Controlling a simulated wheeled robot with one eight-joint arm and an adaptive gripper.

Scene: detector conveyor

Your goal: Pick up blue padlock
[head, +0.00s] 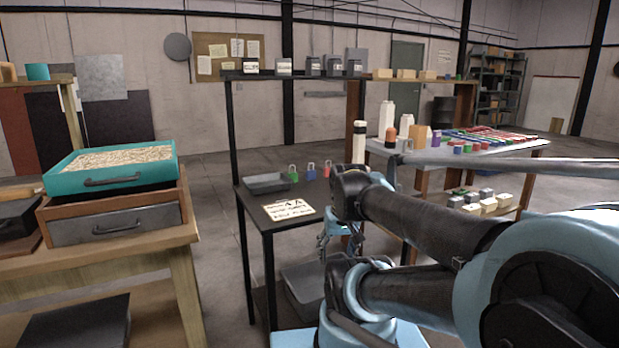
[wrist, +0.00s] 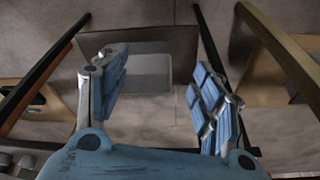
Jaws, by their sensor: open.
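The blue padlock (head: 311,172) stands on the dark table (head: 257,210) in the head view. It is between a green padlock (head: 293,174) and a red padlock (head: 327,168). My gripper (head: 335,244) is partly hidden behind my arm in the head view, nearer than the padlocks and apart from them. In the wrist view my gripper (wrist: 165,100) has its two blue padded fingers spread wide, with nothing between them. No padlock shows in the wrist view.
A grey tray (head: 268,183) lies left of the padlocks, with a paper sign (head: 289,208) in front. Dark posts and an upper shelf (head: 300,76) frame the table. A grey bin (head: 304,288) sits below. A wooden bench (head: 150,245) stands left.

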